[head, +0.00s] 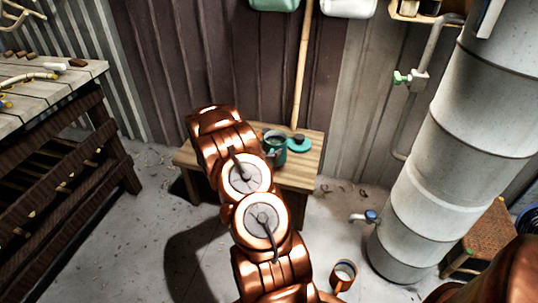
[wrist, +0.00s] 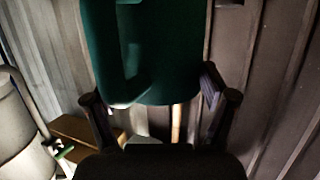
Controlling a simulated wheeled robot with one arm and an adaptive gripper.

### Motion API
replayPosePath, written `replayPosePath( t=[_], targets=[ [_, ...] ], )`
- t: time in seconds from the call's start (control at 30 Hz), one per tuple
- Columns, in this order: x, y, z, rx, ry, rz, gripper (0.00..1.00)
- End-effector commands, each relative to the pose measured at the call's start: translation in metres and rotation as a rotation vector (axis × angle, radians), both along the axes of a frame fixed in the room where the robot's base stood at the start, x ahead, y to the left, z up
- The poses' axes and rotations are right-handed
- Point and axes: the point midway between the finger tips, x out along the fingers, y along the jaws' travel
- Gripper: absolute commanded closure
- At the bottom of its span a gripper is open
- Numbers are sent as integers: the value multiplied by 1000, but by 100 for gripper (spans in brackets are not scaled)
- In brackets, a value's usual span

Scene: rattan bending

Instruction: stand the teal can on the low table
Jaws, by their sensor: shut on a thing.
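The teal can (head: 275,148) shows in the head view just right of my copper arm, over the low wooden table (head: 306,168). It looks upright with its open top up. I cannot tell whether its base touches the table. In the wrist view the teal can (wrist: 170,50) fills the upper middle, between the two dark fingers of my gripper (wrist: 160,97), which is shut on it. My arm hides the gripper and part of the table in the head view.
A flat round teal piece (head: 299,144) is on the table, right of the can. A pole (head: 302,70) leans on the wall behind. A large grey pipe (head: 440,150) with a tap stands right. A copper mug (head: 344,274) is on the floor. A workbench (head: 60,100) stands left.

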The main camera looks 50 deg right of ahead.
Motion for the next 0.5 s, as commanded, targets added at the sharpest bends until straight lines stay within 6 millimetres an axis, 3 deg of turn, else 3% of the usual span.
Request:
replayPosePath(
  t=[0.27,0.5],
  targets=[
    [5,-8,-2,-3,0,0,86],
    [5,-8,-27,-3,0,0,86]
  ],
)
